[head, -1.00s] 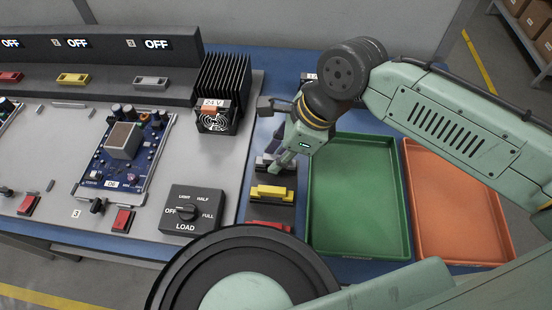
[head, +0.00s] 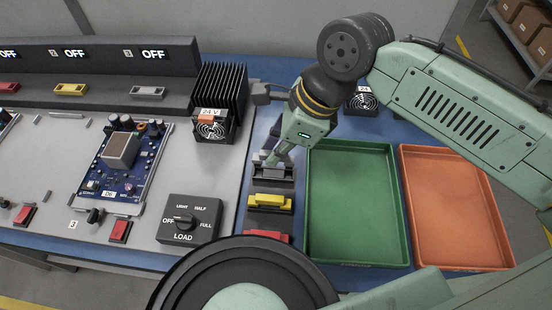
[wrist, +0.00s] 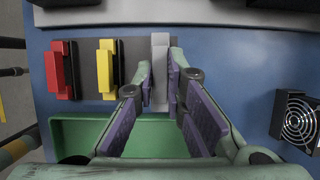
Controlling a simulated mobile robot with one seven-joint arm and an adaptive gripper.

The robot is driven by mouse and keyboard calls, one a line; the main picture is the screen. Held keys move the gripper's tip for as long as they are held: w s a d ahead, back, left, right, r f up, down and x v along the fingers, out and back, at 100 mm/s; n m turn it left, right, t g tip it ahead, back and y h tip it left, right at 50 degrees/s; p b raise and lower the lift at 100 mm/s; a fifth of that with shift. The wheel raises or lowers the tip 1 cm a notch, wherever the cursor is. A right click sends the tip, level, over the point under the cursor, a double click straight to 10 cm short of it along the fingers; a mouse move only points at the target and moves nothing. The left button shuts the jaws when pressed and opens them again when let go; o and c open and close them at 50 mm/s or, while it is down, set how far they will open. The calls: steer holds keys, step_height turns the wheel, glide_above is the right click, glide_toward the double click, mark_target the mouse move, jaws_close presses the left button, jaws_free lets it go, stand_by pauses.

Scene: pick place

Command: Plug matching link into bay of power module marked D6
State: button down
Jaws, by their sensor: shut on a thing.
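My gripper (wrist: 160,82) is shut on the grey link (wrist: 160,58), which sits upright in the dark link rack (wrist: 134,48). In the head view my gripper (head: 276,160) reaches down onto the grey link (head: 272,172) at the rack's far end. A yellow link (head: 270,202) and a red link (head: 266,235) stand in the same rack, nearer the front. The power module (head: 121,165) is a blue circuit board on the grey bench at left. Its small label (head: 110,195) is hard to read now. A grey piece (head: 148,92) is on the panel under display 3, reading OFF.
A black finned 24 V unit with a fan (head: 217,105) stands between the module and my gripper. A load knob box (head: 189,219) is in front of it. Green (head: 358,262) and orange (head: 458,265) trays at right are empty. Another fan unit (head: 363,101) is behind them.

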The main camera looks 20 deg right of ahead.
step_height(320, 180, up, 6)
steer(key=shift+r+p, duration=1.6)
steer(key=shift+p, duration=0.3)
steer(key=shift+w, duration=0.1)
